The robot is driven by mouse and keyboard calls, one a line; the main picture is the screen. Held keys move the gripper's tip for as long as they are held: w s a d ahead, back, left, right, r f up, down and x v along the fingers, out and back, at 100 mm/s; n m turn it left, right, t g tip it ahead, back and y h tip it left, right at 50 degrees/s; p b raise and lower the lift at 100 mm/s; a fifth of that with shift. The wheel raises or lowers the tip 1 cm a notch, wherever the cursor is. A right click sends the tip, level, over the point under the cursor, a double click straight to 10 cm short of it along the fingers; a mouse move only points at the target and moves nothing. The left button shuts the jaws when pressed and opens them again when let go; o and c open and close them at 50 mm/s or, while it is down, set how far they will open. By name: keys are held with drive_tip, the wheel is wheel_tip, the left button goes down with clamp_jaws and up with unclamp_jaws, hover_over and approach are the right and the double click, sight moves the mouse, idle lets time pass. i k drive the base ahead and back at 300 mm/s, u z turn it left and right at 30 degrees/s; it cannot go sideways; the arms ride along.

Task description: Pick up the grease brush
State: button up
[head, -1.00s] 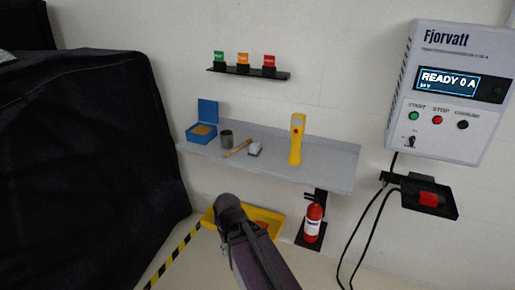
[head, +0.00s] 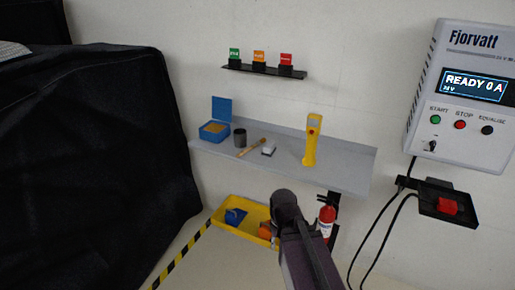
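The grease brush (head: 251,147) looks like a thin tan, wooden-handled stick lying at a slant on the grey wall shelf (head: 340,178). It lies between a dark grey cup (head: 240,138) on its left and a small white-and-dark block (head: 268,149) on its right. Its bristles are too small to make out. A dark link of my arm rises from the bottom of the head view, below and in front of the shelf. My gripper's fingers do not show, and nothing of mine touches the brush.
An open blue box (head: 215,130) and a yellow handheld device (head: 312,140) stand on the shelf. Below are a yellow tray (head: 222,221) and a red fire extinguisher (head: 326,222). A black covered cart (head: 110,160) is at left, a charger (head: 470,95) with hanging cables at right.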

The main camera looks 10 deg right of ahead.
sight(263, 140)
drive_tip(key=u, duration=0.05)
drive_tip(key=i, duration=1)
drive_tip(key=z, duration=0.05)
